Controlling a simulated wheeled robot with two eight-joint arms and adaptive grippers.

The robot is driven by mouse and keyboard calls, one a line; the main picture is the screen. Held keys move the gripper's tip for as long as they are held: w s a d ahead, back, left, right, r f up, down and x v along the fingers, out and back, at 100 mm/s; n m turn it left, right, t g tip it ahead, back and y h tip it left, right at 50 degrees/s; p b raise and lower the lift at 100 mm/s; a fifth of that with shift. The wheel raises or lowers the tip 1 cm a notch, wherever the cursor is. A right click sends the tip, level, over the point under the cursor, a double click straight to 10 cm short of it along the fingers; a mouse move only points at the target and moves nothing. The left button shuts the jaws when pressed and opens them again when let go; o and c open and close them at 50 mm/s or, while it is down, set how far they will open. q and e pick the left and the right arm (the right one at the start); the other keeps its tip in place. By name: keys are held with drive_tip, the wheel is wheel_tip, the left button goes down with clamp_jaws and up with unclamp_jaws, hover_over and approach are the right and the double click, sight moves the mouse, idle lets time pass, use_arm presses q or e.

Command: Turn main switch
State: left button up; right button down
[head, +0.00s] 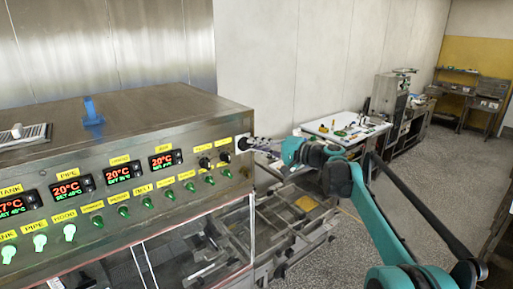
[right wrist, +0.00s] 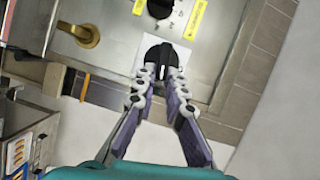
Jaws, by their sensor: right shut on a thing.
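The main switch (head: 242,143) is a black knob on a white plate at the right end of the steel control panel (head: 130,228). In the right wrist view the black knob (right wrist: 159,51) stands out from its white plate. My right gripper (head: 253,144) reaches it from the right. In the right wrist view its fingertips (right wrist: 158,75) are closed on both sides of the knob. The fingertips hide part of the knob, so its exact angle is hard to read. My left gripper is not in view.
Several temperature displays (head: 68,188), green knobs and yellow labels line the panel. A brass-coloured handle (right wrist: 88,37) sits near the switch in the wrist view. A white-topped table (head: 345,128) stands behind my right arm. Open floor lies to the right.

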drive_tip(key=shift+f+m+b, duration=0.2)
drive_tip(key=shift+m+b, duration=0.15)
drive_tip(key=shift+m, duration=0.35)
drive_tip(key=c, duration=1.6)
unclamp_jaws()
drive_tip(key=shift+w, duration=0.1)
drive_tip(key=shift+y, duration=0.3)
drive_tip(key=v, duration=1.1)
drive_tip(key=shift+s+d+f, duration=0.15)
drive_tip(key=shift+s+d, duration=0.15)
drive_tip(key=shift+d, duration=0.05)
